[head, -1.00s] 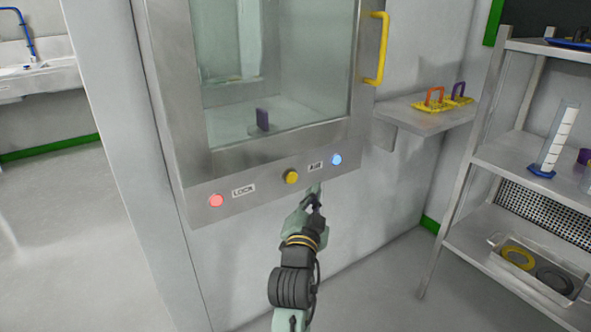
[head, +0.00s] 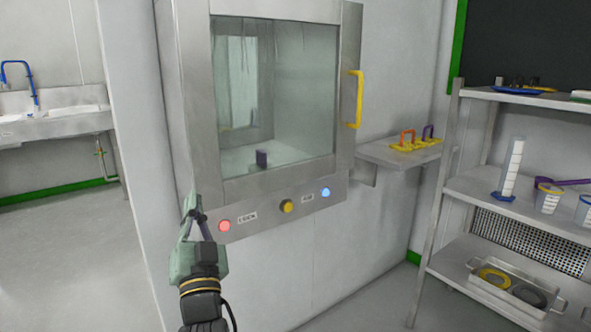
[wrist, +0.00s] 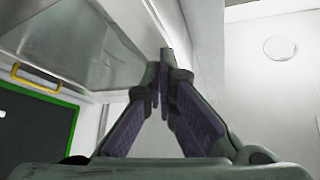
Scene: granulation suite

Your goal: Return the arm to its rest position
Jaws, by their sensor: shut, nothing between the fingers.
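My gripper (head: 193,205) is at the left of the head view, pointing up, in front of the lower left corner of the steel hatch (head: 200,150). Its fingers are shut with nothing between them. In the wrist view the fingers (wrist: 165,65) meet at their tips, and the hatch's steel frame (wrist: 120,20) runs along the upper left. My arm comes up from the bottom of the head view. I cannot tell whether the gripper touches the hatch.
The hatch has a red light (head: 224,225), a yellow button (head: 287,206), a blue light (head: 325,192) and a yellow handle (head: 355,98). A wall shelf (head: 375,152) and a steel rack (head: 440,190) stand right. Floor (head: 70,260) is clear at left.

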